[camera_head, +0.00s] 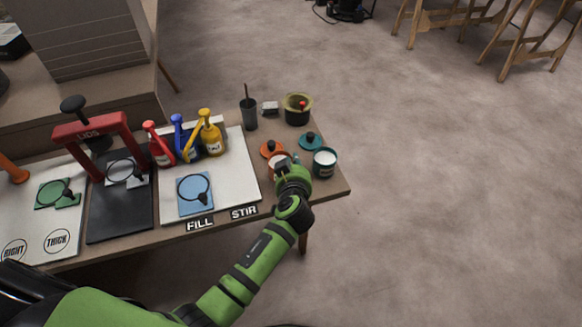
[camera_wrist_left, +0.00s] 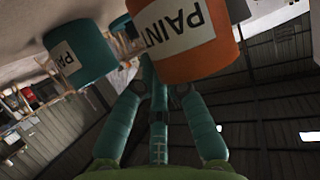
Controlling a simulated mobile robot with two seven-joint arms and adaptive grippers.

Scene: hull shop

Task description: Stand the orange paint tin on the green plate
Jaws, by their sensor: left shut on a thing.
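The orange paint tin (camera_head: 279,161) stands near the right end of the bench, mostly hidden behind my left gripper (camera_head: 284,168), which is shut on it. In the left wrist view the orange tin (camera_wrist_left: 188,62), with its white PAINT label, sits just beyond the fingers of my left gripper (camera_wrist_left: 160,88). The green plate (camera_head: 46,192) lies at the bench's left, on a white sheet, with a black ring and a small dark piece on it. It is well away from the tin. My right gripper is not in view.
A teal tin (camera_head: 325,164) stands close right of the orange one; an orange lid (camera_head: 271,149) and teal lid (camera_head: 310,141) lie behind. Between tin and green plate are a blue plate (camera_head: 195,205), bottles (camera_head: 186,142), and a red press (camera_head: 90,128) over a dark mat.

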